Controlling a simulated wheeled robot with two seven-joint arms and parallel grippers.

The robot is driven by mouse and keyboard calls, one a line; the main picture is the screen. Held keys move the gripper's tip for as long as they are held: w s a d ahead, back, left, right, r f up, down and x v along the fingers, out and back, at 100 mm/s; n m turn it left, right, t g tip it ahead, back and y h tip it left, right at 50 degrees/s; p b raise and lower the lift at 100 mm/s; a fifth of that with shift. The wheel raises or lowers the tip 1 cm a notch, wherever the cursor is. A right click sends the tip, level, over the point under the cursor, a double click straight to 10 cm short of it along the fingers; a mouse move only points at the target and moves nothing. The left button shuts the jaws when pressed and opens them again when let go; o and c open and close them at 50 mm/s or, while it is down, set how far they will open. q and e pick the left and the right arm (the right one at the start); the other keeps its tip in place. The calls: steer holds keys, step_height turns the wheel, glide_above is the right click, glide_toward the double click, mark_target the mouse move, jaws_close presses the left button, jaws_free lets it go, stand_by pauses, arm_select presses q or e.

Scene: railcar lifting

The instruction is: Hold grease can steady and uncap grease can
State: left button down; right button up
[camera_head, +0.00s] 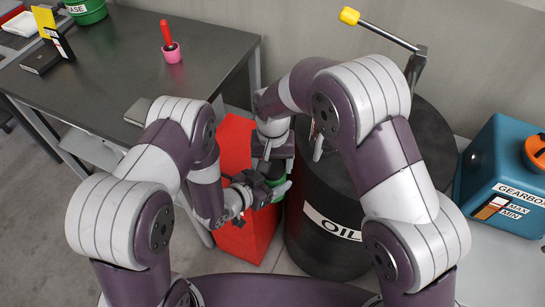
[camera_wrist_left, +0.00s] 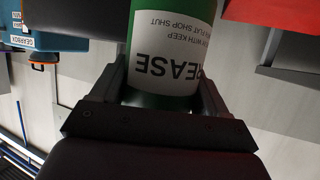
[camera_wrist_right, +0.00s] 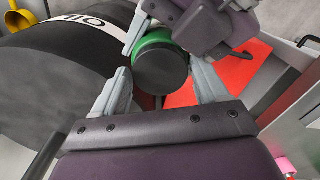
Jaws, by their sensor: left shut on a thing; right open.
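The green grease can (camera_wrist_left: 165,40) with a white label fills the middle of the left wrist view. My left gripper (camera_wrist_left: 160,80) is shut on its sides. The can's round dark cap (camera_wrist_right: 161,72) and green rim (camera_wrist_right: 152,39) show in the right wrist view. My right gripper (camera_wrist_right: 161,85) is open, with one finger on each side of the cap in that view; I cannot tell whether they touch it. In the head view, my right gripper (camera_head: 272,152) is just above my left gripper (camera_head: 268,190), and together they mostly hide the can.
A red box (camera_head: 240,240) stands below the grippers. The black oil drum (camera_head: 310,250) is close on the right, with a yellow-handled crank (camera_head: 385,30) above it. A blue gearbox (camera_head: 490,160) is farther right.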

steer(key=c, duration=0.9)
steer(key=o, duration=1.2)
